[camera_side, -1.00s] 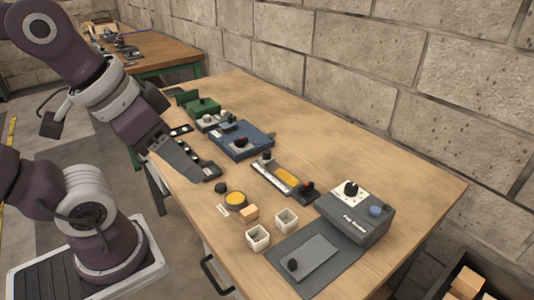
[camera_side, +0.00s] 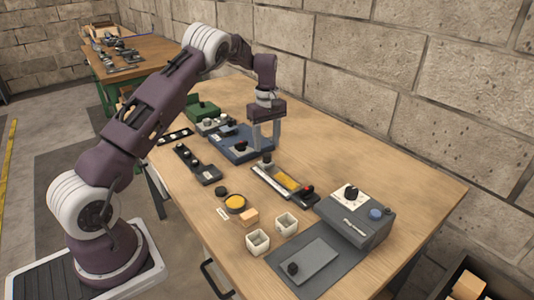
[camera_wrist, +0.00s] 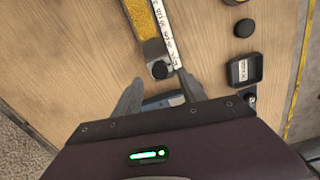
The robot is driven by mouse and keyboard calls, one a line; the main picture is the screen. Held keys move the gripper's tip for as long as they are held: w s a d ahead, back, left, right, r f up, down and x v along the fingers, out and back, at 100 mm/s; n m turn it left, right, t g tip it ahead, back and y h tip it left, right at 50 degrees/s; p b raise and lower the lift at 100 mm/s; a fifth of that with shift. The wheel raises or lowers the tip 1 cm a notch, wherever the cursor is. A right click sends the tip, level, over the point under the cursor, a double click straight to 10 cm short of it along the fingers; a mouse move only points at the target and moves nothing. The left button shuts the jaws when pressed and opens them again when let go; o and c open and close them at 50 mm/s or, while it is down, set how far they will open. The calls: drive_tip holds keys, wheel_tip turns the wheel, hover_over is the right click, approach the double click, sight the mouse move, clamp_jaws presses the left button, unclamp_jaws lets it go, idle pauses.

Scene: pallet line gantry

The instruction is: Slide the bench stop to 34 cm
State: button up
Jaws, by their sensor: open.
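The bench stop is a narrow rail (camera_side: 285,186) with a yellow strip and a white printed scale on the table. A dark block with a black knob (camera_side: 267,159) sits at its far end, and a red-topped part (camera_side: 308,190) at its near end. My gripper (camera_side: 265,147) is open and empty, pointing down just above the black knob. In the wrist view my gripper's fingers (camera_wrist: 160,90) straddle the area just behind the black knob (camera_wrist: 160,70). The white scale (camera_wrist: 165,32) runs beside the yellow strip (camera_wrist: 143,18); its numbers are too small to read.
A blue box (camera_side: 236,147) stands just behind the rail. A grey box with dials (camera_side: 355,220) stands near its front end. The table right of the rail is clear.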

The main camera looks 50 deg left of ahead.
sight(267, 155)
wheel_tip(267, 155, down, 5)
drive_tip(key=shift+r, duration=0.1)
clamp_jaws()
drive_tip(key=shift+r, duration=0.1)
idle(1.3)
